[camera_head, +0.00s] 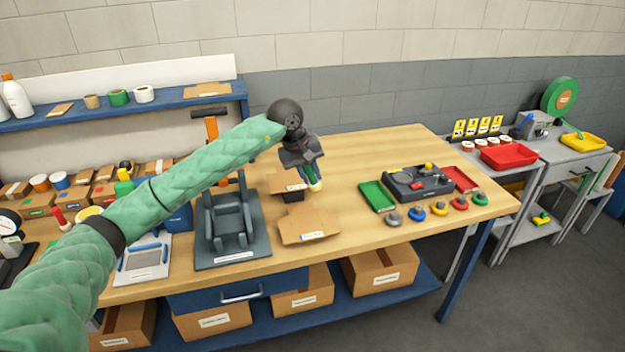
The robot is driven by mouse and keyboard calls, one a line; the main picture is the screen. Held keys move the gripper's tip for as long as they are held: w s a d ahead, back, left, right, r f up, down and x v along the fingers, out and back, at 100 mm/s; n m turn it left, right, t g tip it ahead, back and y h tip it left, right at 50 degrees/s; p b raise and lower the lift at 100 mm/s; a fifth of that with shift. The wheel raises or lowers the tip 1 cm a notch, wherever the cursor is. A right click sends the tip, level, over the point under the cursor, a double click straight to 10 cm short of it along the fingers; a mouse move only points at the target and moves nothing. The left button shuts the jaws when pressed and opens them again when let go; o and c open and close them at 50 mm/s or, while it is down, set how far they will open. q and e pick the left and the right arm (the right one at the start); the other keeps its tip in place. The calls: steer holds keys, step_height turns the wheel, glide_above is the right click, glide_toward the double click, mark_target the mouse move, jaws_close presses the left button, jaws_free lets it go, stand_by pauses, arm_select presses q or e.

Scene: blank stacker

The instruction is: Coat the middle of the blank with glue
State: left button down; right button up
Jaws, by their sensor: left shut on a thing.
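My left gripper (303,160) is above the back middle of the wooden table, pointing down. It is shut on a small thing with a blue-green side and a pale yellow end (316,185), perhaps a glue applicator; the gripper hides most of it. Just left of and below it, a brown cardboard piece with a white label (284,181) sits at a small black holder. A flat brown cardboard piece with a label (307,226) lies nearer the front edge. I cannot tell which piece is the blank. My right gripper is not in view.
A dark grey fixture (230,225) stands left of the cardboard. A green tray (377,196), a dark control box (417,183), a red tray (460,179) and several coloured knobs are to the right. The wooden table (350,160) is clear behind the green tray.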

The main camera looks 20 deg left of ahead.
arm_select(q)
steer(key=shift+f, duration=2.45)
